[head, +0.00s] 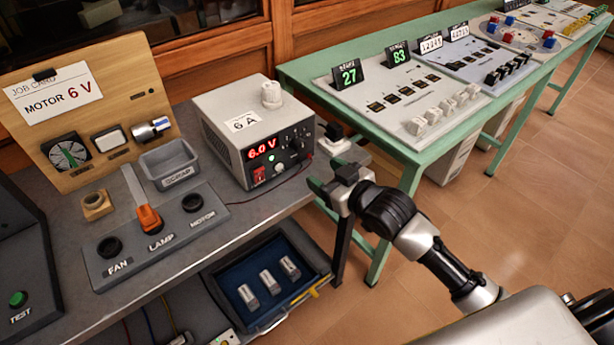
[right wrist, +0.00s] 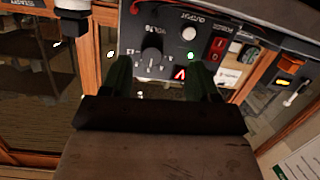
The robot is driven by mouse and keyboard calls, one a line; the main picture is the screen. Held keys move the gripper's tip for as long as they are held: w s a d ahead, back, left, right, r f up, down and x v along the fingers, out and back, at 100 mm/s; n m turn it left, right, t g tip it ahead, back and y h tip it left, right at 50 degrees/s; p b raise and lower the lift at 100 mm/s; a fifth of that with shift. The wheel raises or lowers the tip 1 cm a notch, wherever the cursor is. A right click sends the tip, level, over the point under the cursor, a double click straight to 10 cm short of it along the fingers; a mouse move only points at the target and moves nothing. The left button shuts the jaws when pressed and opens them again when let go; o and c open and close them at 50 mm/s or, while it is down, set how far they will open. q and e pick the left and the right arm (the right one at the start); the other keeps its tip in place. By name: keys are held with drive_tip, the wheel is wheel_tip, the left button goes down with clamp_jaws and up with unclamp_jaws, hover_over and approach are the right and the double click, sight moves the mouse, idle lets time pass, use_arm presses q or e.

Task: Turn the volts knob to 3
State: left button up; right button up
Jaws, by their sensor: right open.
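The grey power supply (head: 250,130) stands on the bench, its red display (head: 262,149) reading 6.0 V. In the right wrist view its dark front panel (right wrist: 172,22) shows rotated. The black volts knob (right wrist: 152,56), with tick marks around it, appears between the two green fingertips. My right gripper (head: 335,173) is open and empty just right of the supply's front; it also shows in the right wrist view (right wrist: 162,72). I cannot tell how far the fingertips are from the knob, or its exact pointer setting. My left gripper is not in view.
A switch panel (head: 150,238) and a scrap bin (head: 170,165) are left of the supply. A blue drawer (head: 235,272) is open below. A green table (head: 400,150) stands at right.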

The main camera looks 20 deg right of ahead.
sight(303, 147)
drive_tip(key=w+t+b, duration=0.1)
drive_tip(key=w, duration=0.1)
drive_tip(key=w+a+r+m+b, duration=0.1)
drive_tip(key=w+b, duration=0.1)
drive_tip(key=w+a+t+b, duration=0.1)
drive_tip(key=w, duration=0.2)
drive_tip(key=shift+a+r+m+t+b, duration=0.1)
drive_tip(key=shift+r+m+t+b, duration=0.2)
drive_tip(key=shift+m, duration=0.1)
drive_tip(key=shift+w+a, duration=0.15)
drive_tip(key=shift+w, duration=0.2)
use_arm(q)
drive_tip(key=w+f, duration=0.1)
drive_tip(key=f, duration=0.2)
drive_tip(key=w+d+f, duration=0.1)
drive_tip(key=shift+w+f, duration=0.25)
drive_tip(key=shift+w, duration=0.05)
use_arm(e)
drive_tip(key=c, duration=0.9)
